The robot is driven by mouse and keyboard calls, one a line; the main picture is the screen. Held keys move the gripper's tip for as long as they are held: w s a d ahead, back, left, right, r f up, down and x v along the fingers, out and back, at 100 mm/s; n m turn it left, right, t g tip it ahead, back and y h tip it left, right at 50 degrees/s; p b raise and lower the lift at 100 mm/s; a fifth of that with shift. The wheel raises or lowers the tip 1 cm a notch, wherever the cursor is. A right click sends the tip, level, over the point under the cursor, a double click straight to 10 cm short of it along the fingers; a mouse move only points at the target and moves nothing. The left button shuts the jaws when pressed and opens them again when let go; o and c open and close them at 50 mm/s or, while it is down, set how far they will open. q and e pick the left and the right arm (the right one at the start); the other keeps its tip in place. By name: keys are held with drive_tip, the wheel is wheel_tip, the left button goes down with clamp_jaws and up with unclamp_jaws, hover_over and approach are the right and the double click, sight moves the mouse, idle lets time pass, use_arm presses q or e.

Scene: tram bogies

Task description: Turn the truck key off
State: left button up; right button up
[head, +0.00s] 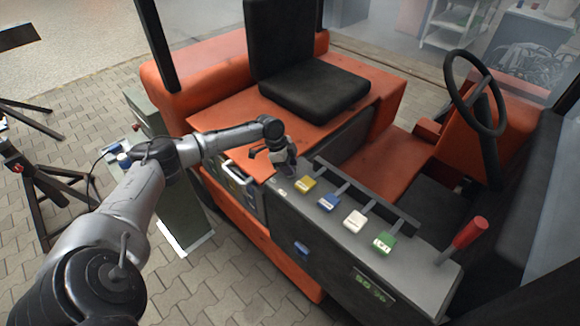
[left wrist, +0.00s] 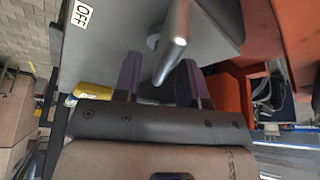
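The truck key shows in the left wrist view as a silver bar (left wrist: 174,42) on a round base on the grey panel. A white OFF label (left wrist: 82,14) is on the panel near its edge. My left gripper (left wrist: 160,86) has two dark purple fingers, apart, one on each side of the bar. I see no clear contact between them and the bar. In the head view my left gripper (head: 289,172) is at the far left end of the console (head: 318,237), and the key is hidden there. My right gripper is not in view.
Beside the gripper stand levers with yellow (head: 306,184), blue (head: 328,202), white (head: 354,220) and green (head: 384,242) knobs. A red-handled lever (head: 470,232) is at the console's right end. The steering wheel (head: 475,93) and black seat (head: 314,92) are behind.

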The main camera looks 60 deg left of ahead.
use_arm(q)
drive_tip(key=shift+w+f, duration=0.1)
drive_tip(key=shift+f, duration=0.15)
drive_tip(key=shift+d, duration=0.1)
clamp_jaws()
